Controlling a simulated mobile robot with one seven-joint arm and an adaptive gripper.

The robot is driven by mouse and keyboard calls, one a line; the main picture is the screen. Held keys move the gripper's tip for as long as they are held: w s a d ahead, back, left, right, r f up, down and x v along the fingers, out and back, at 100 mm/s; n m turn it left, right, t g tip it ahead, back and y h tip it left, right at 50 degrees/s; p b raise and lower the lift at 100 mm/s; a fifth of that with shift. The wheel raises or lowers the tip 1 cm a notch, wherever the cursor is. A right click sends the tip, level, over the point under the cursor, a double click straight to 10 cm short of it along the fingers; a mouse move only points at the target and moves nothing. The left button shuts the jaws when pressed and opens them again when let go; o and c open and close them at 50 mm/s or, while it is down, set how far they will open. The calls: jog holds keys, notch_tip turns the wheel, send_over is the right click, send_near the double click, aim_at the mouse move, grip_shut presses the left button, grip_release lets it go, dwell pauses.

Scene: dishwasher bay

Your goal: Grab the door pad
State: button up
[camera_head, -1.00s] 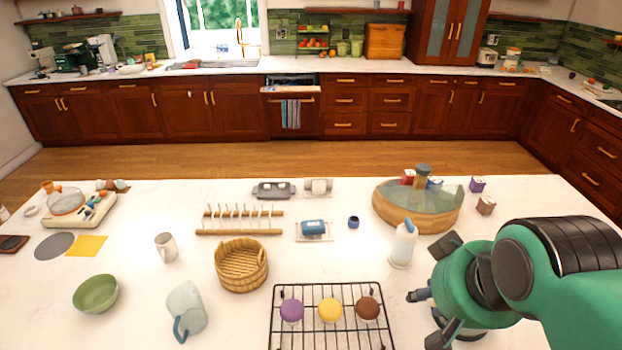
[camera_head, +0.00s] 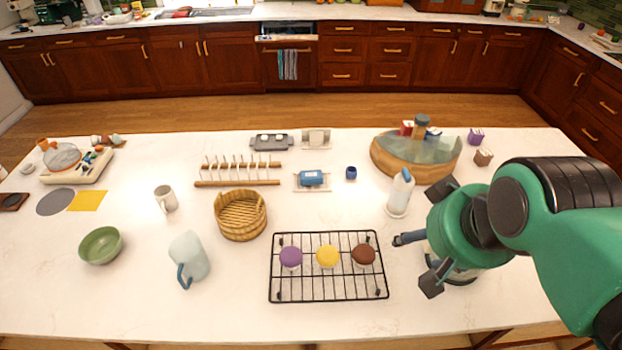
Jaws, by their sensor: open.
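I cannot tell for certain which thing is the door pad. A dishwasher (camera_head: 284,47) stands in the far cabinet row, its front upright, with a striped towel (camera_head: 288,65) hanging on it. No separate pad can be made out on its door. A small blue block (camera_head: 312,178) lies on a pale tray on the island. My gripper (camera_head: 425,240) is open at the right, over the island, beside the wire rack and in front of the white bottle. It appears to hold nothing.
On the island (camera_head: 180,310) are a wire rack (camera_head: 310,293) with purple, yellow and brown round items, a white bottle (camera_head: 400,195), a basket (camera_head: 240,228), a pitcher (camera_head: 190,255), a green bowl (camera_head: 100,245) and a wooden tub (camera_head: 400,163). Wooden floor (camera_head: 200,112) separates island and cabinets.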

jog(key=o, duration=0.5)
jog(key=shift+c, duration=0.2)
jog(key=w+a+r+m+g+p, duration=0.1)
jog(key=w+r+m+p, duration=0.15)
jog(key=w, duration=0.45)
jog(key=w+a+r+m+p, duration=0.1)
jog(key=w+r+m, duration=0.15)
jog(key=w, duration=0.55)
jog(key=w+a+f+m+g+p, duration=0.1)
jog(key=w+a+m+p, duration=0.1)
jog(key=w, duration=0.6)
jog(key=w+a+f+m+g+p, duration=0.1)
jog(key=w+a+m+p, duration=0.15)
jog(key=w, duration=0.65)
jog(key=w+a+f+m+g+p, duration=0.1)
jog(key=w+a+f+m+p, duration=0.2)
jog(key=w+f, duration=0.7)
jog(key=w+a+f+m+g+p, duration=0.1)
jog(key=w+a+f+m+p, duration=0.3)
jog(key=w+a+f, duration=0.4)
jog(key=w+f, duration=0.3)
jog(key=f, duration=0.3)
jog(key=shift+f+g, duration=0.25)
jog(key=shift+g, duration=0.05)
